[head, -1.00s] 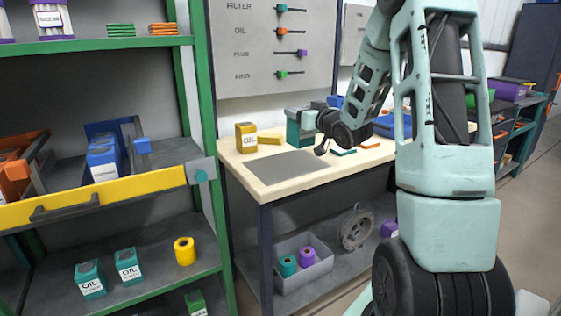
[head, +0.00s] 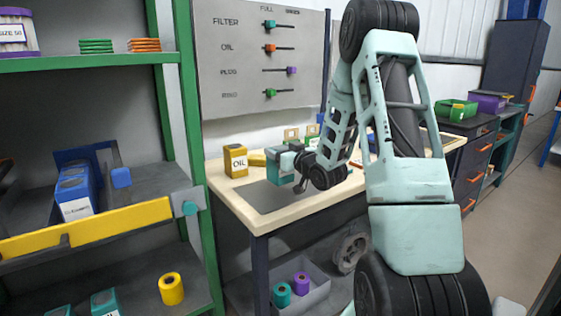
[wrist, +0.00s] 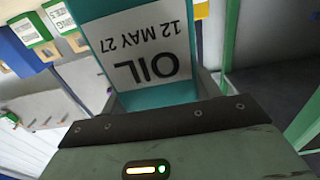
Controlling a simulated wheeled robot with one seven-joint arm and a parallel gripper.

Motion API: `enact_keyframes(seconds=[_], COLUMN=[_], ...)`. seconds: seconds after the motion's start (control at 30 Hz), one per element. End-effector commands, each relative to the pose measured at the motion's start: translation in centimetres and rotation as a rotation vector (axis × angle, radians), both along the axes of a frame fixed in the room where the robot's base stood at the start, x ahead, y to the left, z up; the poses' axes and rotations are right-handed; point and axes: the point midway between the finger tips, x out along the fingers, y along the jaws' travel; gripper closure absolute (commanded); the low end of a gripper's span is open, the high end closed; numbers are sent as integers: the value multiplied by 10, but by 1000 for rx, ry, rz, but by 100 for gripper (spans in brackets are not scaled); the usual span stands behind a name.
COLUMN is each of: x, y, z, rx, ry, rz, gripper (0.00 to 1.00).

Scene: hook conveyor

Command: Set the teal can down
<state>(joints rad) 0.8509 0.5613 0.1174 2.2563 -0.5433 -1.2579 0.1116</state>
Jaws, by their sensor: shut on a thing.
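The teal can (head: 280,167) is held in my gripper (head: 290,160) over the back part of the grey mat (head: 268,198) on the workbench. The can looks close to upright. I cannot tell whether its base touches the mat. In the wrist view the teal can (wrist: 140,50) fills the upper middle, with its white label reading "OIL 12 MAY 27" upside down. My gripper is shut on it; the fingertips are mostly hidden behind the can and the gripper body.
A yellow oil can (head: 236,161) stands left of the mat, with a low yellow item (head: 257,160) beside it. Small boxes (head: 291,134) stand behind. The mat's front is bare. A green-framed shelf (head: 192,120) is at the left. A grey bin (head: 316,294) sits below the bench.

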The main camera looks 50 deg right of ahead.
Motion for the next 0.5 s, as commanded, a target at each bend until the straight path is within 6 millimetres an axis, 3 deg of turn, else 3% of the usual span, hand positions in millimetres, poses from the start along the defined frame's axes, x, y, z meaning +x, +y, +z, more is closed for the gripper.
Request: enact_keyframes(seconds=[0.1,0.2,0.5], x=[0,0,0], y=[0,0,0], z=[-19,-26,-27], rx=[3,2,0], ry=[0,0,-2], rz=[0,0,0], gripper=[80,80,80])
